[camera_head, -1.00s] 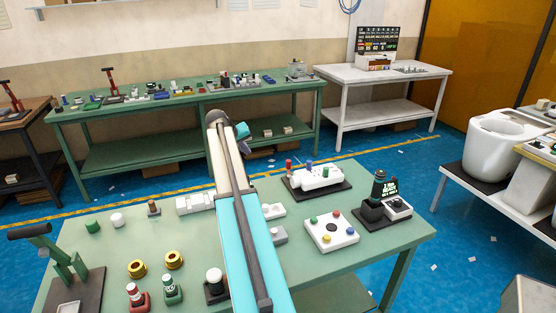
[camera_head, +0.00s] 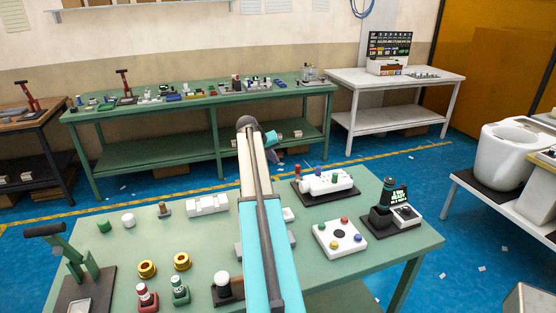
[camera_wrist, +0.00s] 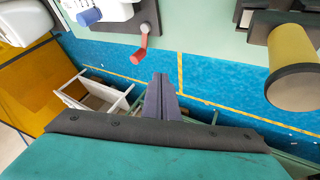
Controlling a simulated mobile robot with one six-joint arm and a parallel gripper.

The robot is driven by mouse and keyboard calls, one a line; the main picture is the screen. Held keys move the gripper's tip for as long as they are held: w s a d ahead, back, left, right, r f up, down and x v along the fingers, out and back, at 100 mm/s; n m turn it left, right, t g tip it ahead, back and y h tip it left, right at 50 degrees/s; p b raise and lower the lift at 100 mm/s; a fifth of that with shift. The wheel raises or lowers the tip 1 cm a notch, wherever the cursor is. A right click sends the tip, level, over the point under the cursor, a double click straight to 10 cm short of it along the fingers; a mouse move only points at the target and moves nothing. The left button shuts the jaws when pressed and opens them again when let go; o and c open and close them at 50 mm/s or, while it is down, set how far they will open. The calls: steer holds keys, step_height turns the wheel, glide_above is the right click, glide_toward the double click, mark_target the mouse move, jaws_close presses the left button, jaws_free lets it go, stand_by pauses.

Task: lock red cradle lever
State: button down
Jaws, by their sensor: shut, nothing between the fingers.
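A blue lever (camera_wrist: 88,17) is on the same block. My gripper (camera_wrist: 160,80) is shut and empty, its fingertips just below and to the right of the red lever's tip in the picture; I cannot tell whether they touch. In the head view the white cradle block (camera_head: 325,185) sits on a dark base at the near table's back edge, with the red lever (camera_head: 297,172) at its left end.
A yellow cylinder with dark ends (camera_wrist: 292,60) stands close at the right in the wrist view. The near green table (camera_head: 200,240) also holds a white button box (camera_head: 340,237), a dark device with a screen (camera_head: 392,208), brass rings and bottles. Blue floor lies beyond.

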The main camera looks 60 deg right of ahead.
mark_target(298, 174)
steer(key=p+x, duration=0.2)
steer(key=x, duration=0.6)
steer(key=shift+d+f+p, duration=0.2)
steer(key=shift+d+p, duration=0.05)
steer(key=shift+p, duration=0.1)
steer(key=shift+s+d+p, duration=0.55)
steer(key=shift+s+d, duration=0.1)
steer(key=shift+d, duration=0.15)
steer(key=shift+s+d+f+p, duration=0.1)
steer(key=shift+s+d+p, duration=0.2)
steer(key=shift+s+d, duration=0.4)
steer(key=shift+w, duration=0.15)
steer(key=shift+w+a, duration=0.2)
steer(key=shift+w, duration=0.05)
